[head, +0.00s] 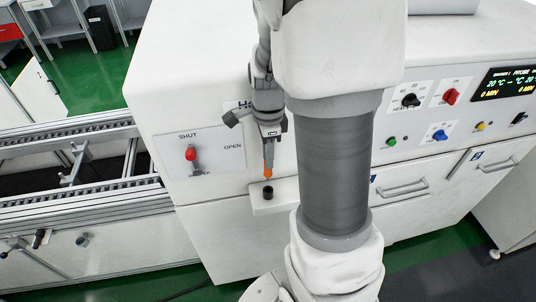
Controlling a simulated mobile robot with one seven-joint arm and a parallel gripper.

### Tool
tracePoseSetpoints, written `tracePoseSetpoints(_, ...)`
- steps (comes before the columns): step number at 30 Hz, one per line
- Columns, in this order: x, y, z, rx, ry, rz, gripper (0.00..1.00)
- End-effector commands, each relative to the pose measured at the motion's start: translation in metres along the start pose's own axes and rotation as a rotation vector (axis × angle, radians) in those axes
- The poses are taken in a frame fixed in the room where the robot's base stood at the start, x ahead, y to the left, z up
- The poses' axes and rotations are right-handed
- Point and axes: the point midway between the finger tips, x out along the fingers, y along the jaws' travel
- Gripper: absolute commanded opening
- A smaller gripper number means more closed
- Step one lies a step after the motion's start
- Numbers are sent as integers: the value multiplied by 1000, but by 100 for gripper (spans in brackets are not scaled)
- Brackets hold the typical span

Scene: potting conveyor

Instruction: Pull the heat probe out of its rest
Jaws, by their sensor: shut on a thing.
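My gripper (268,156) points down in front of the white machine's front panel, left of my arm's thick grey link. Its narrow fingers are shut on the heat probe (268,173), of which a small orange part shows at the fingertips. Directly below is the probe's rest (268,191), a short black round holder on a white ledge. The orange part sits just above the rest's mouth. I cannot tell whether the probe's lower end is still inside the rest.
A white ledge (288,196) sticks out from the machine (210,70). To the left is a SHUT/OPEN panel with a red lever (190,154). A conveyor (85,185) runs at the far left. Knobs, a display (505,83) and drawer handles (403,189) are on the right.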

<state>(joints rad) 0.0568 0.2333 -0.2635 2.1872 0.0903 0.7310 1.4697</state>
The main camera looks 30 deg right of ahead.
Motion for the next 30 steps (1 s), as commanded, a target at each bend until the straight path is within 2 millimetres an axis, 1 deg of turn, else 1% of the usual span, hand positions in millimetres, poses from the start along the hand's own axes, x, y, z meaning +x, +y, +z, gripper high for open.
tracePoseSetpoints(6,0,0,0,0,0,0,0)
tracePoseSetpoints(10,-5,0,0,0,0,-1,0)
tracePoseSetpoints(30,-54,-1,0,0,0,-3,0)
